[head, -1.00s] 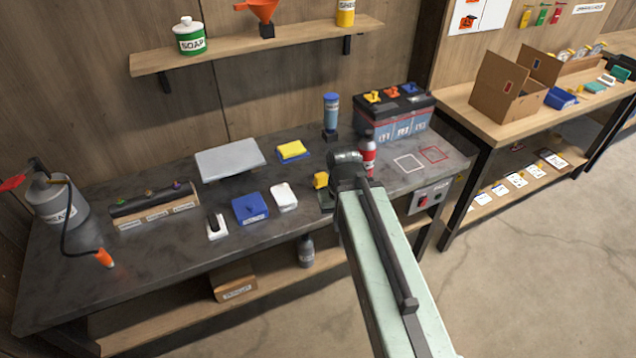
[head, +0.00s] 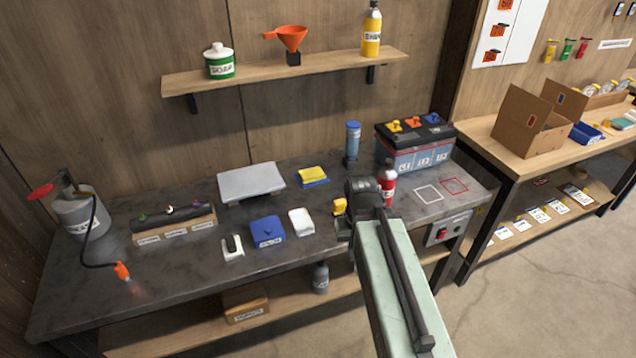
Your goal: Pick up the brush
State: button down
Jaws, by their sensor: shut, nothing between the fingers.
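I cannot clearly make out a brush. A small yellow object (head: 340,206), too small to identify, is beside the dark end of my arm. A rack (head: 175,228) at the left of the dark workbench (head: 130,300) has a dark bar with several small coloured knobs along its top; its labels are unreadable. My gripper (head: 344,230) is over the bench's front middle, seen from behind, shut and empty. Its fingertips are mostly hidden by my arm.
A red bottle (head: 388,180) and a battery (head: 415,148) stand just beyond my arm. A white forked holder (head: 233,247), blue box (head: 266,232) and white block (head: 301,222) sit left of my gripper. A shelf (head: 330,68) hangs above.

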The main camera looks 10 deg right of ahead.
aim_at(338, 209)
jog(key=u, duration=3)
jog(key=k, duration=1.25)
jog(key=z, duration=0.85)
jog(key=i, duration=1.1)
jog(key=u, duration=0.1)
